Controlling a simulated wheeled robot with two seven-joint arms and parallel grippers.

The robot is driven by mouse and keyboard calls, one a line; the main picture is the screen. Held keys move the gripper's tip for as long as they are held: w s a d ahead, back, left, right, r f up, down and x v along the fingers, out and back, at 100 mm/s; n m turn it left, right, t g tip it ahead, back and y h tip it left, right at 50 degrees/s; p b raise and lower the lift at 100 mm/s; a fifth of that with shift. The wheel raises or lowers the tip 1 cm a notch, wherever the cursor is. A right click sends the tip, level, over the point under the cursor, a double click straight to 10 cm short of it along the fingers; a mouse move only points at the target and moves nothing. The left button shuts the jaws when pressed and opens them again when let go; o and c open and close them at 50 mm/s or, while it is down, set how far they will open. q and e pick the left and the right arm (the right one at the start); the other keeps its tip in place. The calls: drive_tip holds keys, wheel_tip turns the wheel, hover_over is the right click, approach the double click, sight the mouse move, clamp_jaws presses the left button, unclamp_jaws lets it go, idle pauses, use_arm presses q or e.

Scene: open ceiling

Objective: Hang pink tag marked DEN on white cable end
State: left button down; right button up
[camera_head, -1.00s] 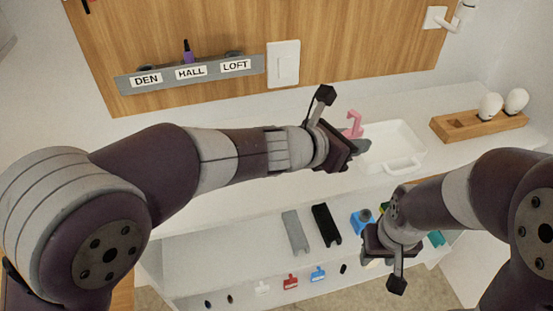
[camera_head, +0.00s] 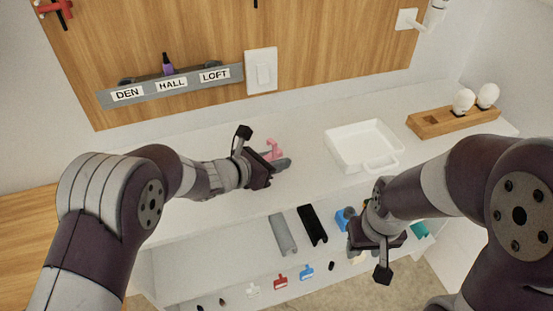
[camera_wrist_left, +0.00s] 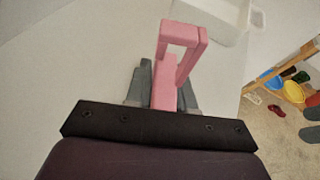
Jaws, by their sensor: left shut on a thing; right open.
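My left gripper (camera_head: 279,163) is shut on the pink tag (camera_head: 273,150) and holds it over the white counter, left of the white tray. In the left wrist view the pink tag (camera_wrist_left: 182,45) stands up between the grey fingers (camera_wrist_left: 163,85), its open hook loop upward. No lettering on it can be read. A grey strip (camera_head: 172,86) on the wooden board has the labels DEN, HALL and LOFT, with a purple piece (camera_head: 168,64) above HALL. No white cable end can be made out. My right gripper (camera_head: 375,240) is open near the lower shelf, its fingers partly hidden.
A white tray (camera_head: 333,150) stands on the counter. A wooden block with white bulbs (camera_head: 455,122) is at the right. A white switch plate (camera_head: 261,70) is beside the label strip. Grey and black channels (camera_head: 313,226) and small coloured pieces lie on the lower shelf.

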use_arm(q)
drive_tip(key=shift+s+f+b, duration=0.1)
drive_tip(key=shift+f+b, duration=0.05)
drive_tip(key=shift+b, duration=0.15)
drive_tip(key=c, duration=1)
unclamp_jaws()
drive_tip(key=shift+o, duration=0.2)
drive_tip(key=shift+a+r+p, duration=0.1)
drive_tip(key=shift+r+p, duration=0.25)
drive_tip(key=v, duration=1.1)
drive_tip(key=shift+s+a+r, duration=0.1)
drive_tip(key=shift+s+a, duration=0.15)
drive_tip(key=shift+s, duration=0.05)
